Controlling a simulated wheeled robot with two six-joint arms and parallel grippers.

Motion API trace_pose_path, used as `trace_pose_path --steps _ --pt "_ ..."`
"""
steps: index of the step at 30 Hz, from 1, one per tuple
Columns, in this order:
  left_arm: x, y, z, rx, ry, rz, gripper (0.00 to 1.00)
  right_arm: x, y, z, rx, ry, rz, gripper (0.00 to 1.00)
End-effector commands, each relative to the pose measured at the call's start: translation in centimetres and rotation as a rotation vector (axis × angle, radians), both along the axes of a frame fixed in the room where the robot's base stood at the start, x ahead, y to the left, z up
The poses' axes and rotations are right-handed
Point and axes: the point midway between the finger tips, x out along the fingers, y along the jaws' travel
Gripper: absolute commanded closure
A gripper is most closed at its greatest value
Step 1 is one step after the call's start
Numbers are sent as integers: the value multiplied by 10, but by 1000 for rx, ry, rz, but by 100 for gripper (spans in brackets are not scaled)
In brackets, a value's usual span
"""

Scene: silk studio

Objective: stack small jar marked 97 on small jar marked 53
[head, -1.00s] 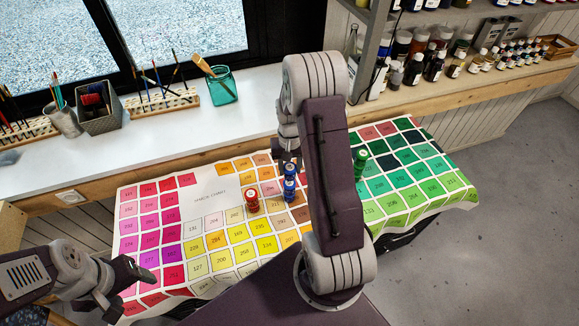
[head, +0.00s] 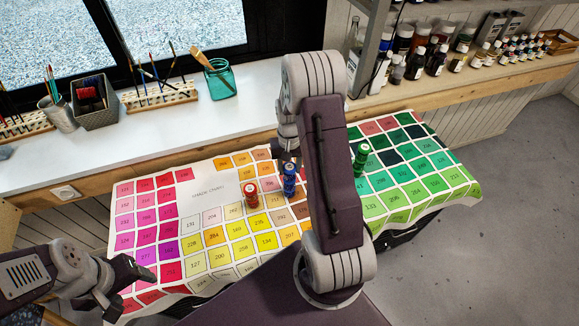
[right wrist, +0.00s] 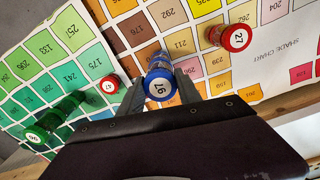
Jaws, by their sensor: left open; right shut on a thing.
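The blue jar marked 97 (right wrist: 160,88) is upright between the fingers of my right gripper (right wrist: 162,92) in the right wrist view. In the head view it shows as the top of a blue column (head: 289,180) on the colour chart, left of my right arm. My right gripper (head: 288,158) is shut on it, partly hidden by my arm. The number 53 is not readable anywhere; whether a second blue jar stands directly under jar 97, touching it, I cannot tell. My left gripper (head: 128,283) is open and empty at the chart's lower left.
A red jar marked 21 (right wrist: 231,38) stands close beside the blue one, also in the head view (head: 250,195). A green jar marked 96 (right wrist: 58,120) and a red-capped jar marked 47 (right wrist: 109,85) stand on the other side. The chart's yellow area (head: 225,240) is clear.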

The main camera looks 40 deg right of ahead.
Motion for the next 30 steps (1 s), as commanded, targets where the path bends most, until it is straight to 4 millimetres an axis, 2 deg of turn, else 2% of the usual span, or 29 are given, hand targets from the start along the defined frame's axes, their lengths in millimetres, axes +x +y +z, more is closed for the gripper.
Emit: trace_pose_path --steps 6,7,9,10,20,23,30 --pt "0 0 -4 0 0 0 34 0 0 -5 0 0 0 100" --pt "0 0 -3 0 0 0 34 0 0 -5 0 0 0 57" --pt "0 0 -3 0 0 0 34 0 0 -5 0 0 0 37" --pt "0 0 -3 0 0 0 34 0 0 -5 0 0 0 34" --pt "0 0 -3 0 0 0 34 0 0 -1 -1 -2 0 34" --pt "0 0 -4 0 0 0 34 1 -1 15 -2 -4 0 34" --pt "0 0 -6 0 0 0 34 1 0 67 -2 -4 0 34"
